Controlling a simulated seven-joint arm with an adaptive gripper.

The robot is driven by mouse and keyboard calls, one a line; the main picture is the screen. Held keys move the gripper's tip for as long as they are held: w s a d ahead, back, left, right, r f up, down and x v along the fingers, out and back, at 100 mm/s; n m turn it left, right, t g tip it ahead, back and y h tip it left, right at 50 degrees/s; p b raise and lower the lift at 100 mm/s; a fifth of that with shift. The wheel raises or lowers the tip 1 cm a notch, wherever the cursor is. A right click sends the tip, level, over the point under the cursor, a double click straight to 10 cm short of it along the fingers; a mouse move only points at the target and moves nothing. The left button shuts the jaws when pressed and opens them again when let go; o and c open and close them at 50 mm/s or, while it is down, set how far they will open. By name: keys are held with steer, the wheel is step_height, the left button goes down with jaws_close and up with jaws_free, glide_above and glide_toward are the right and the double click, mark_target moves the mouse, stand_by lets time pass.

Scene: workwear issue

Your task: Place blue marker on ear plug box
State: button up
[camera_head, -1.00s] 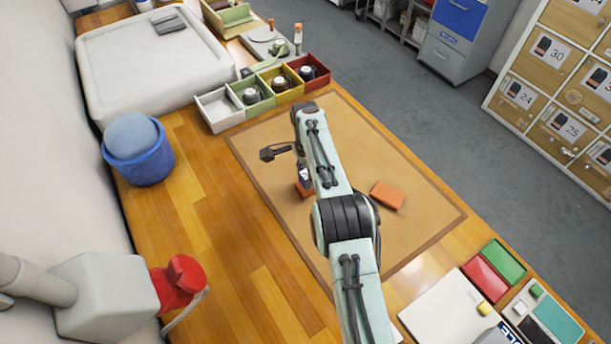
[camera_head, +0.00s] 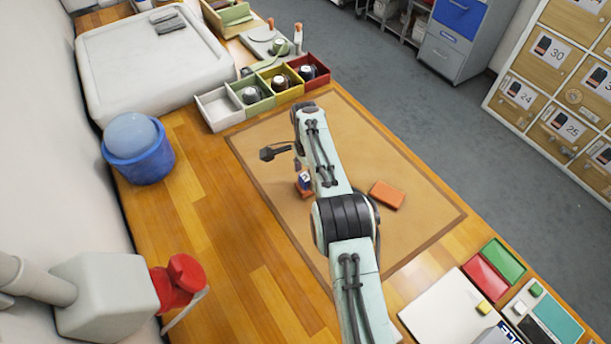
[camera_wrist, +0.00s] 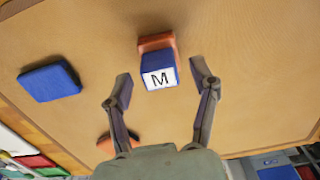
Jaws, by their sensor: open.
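A blue block with a white face lettered M (camera_wrist: 159,74) rests on an orange-brown box (camera_wrist: 156,42) in the wrist view. In the head view this blue block (camera_head: 304,177) and the box under it (camera_head: 303,190) show beside my arm. My gripper (camera_wrist: 162,84) is open and empty, its fingers on either side of the lettered block with gaps. In the head view my gripper (camera_head: 298,163) is mostly hidden by my arm. A second blue block (camera_wrist: 50,80) lies apart at left in the wrist view; my arm seems to hide it in the head view.
Another orange box (camera_head: 388,194) lies on the tan mat (camera_head: 420,220) right of my arm. Divided bins (camera_head: 222,108) stand behind the mat. A blue tub (camera_head: 140,165) stands at left, and red and green trays (camera_head: 487,277) at lower right.

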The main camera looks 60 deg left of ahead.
mark_target(305, 176)
step_height(305, 176, up, 11)
steer(key=w+d+r, duration=0.8)
steer(key=w+d, duration=0.1)
steer(key=d, duration=0.3)
steer(key=w+d+r, duration=0.1)
steer(key=d+r, duration=0.2)
steer(key=d, duration=0.4)
steer(key=d+r, duration=0.3)
steer(key=d, duration=0.5)
steer(key=s+d, duration=0.6)
steer(key=d, duration=0.7)
steer(key=s+d+f, duration=0.2)
steer(key=s+d, duration=0.2)
steer(key=s, duration=0.2)
steer(key=s+d+f+n, duration=0.1)
steer(key=s+d+f, duration=0.2)
steer(key=s, duration=0.4)
steer(key=shift+s+d+y, duration=0.2)
steer(key=shift+d+y, duration=0.2)
steer(key=shift+d, duration=0.3)
